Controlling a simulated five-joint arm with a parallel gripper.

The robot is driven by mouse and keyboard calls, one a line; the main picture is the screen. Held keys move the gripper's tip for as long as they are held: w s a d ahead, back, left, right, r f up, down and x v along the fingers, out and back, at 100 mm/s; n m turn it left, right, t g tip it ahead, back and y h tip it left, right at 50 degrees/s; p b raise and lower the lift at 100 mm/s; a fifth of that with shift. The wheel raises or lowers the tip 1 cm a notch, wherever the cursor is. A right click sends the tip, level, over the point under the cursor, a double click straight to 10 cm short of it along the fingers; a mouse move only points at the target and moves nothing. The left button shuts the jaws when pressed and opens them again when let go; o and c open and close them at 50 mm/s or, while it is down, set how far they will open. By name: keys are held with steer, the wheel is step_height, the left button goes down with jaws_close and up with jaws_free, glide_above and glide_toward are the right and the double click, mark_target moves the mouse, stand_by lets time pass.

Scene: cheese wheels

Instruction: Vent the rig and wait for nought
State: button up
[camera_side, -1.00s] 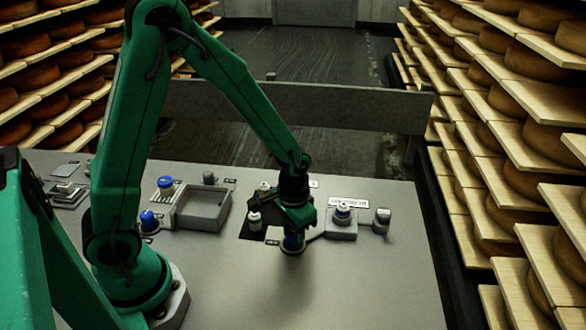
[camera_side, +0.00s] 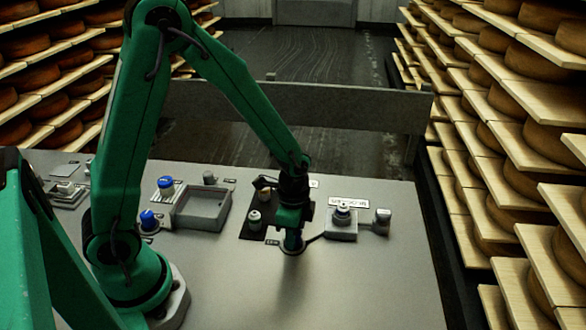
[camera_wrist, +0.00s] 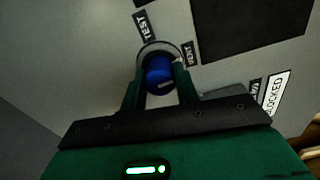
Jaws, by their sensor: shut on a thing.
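A blue knob (camera_wrist: 158,74) stands in a round pale collar on the grey bench, with a light mark on its near side in the wrist view. My gripper (camera_wrist: 158,92) is shut on this knob, one finger on each side. In the side view my gripper (camera_side: 293,240) points down at the bench and hides most of the knob. A small label reading TEST (camera_wrist: 145,25) lies beyond the knob. A second small label (camera_wrist: 190,54) lies to its right, too blurred to read surely. I cannot tell which label the mark faces.
A raised box with a round fitting (camera_side: 342,216) stands right of my gripper, beside a sign (camera_side: 348,202). A dark panel with a small capped fitting (camera_side: 254,220) lies to the left. Farther left are a square tray (camera_side: 203,228) and two blue-topped fittings (camera_side: 166,186). The front bench is clear.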

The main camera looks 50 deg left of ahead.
steer(key=shift+m, duration=0.5)
steer(key=o, duration=1)
steer(key=shift+c, duration=0.2)
steer(key=shift+r, duration=3.95)
